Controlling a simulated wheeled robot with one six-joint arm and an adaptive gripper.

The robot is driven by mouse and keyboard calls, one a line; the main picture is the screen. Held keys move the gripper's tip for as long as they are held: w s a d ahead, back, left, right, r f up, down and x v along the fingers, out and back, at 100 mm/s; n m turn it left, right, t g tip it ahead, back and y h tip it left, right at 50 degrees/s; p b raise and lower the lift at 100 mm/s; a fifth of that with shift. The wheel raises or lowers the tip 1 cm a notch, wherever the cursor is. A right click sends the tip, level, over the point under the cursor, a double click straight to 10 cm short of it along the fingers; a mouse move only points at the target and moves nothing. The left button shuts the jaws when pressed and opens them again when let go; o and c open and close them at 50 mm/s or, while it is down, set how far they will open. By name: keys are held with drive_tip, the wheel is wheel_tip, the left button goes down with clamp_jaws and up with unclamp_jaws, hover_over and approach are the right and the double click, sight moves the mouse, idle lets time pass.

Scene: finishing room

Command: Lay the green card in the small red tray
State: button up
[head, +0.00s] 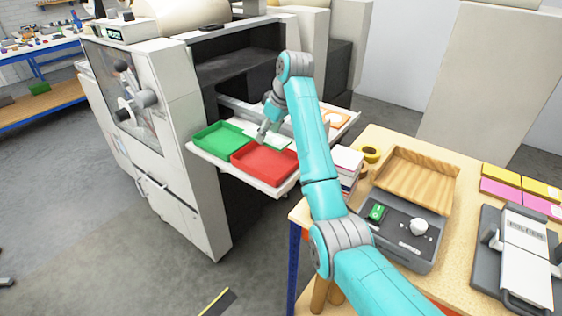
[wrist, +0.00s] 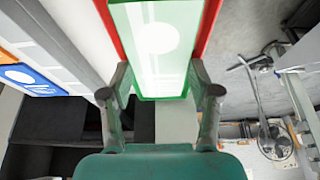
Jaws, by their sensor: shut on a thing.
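The green card (wrist: 155,40), green-edged with a pale face and a white circle, is between the fingers of my gripper (wrist: 160,93) in the wrist view. My gripper is shut on it. In the head view my gripper (head: 263,137) is at the back edge of the small red tray (head: 265,164), and the pale card (head: 278,141) shows just behind that tray. In the wrist view red tray edges (wrist: 209,22) show on both sides of the card. I cannot tell how high the card is above the tray.
A green tray (head: 217,138) stands left of the red one on the same pulled-out white shelf (head: 211,158). An orange card (head: 337,118) lies at the shelf's right end. A table with a wooden tray (head: 417,178) and a grey control box (head: 403,237) is at right.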

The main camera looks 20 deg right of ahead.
sight(267, 163)
wheel_tip(267, 163, down, 9)
drive_tip(key=shift+f, duration=0.15)
idle(0.4)
drive_tip(key=shift+f, duration=0.15)
drive_tip(key=o, duration=0.9)
drive_tip(key=shift+o, duration=0.2)
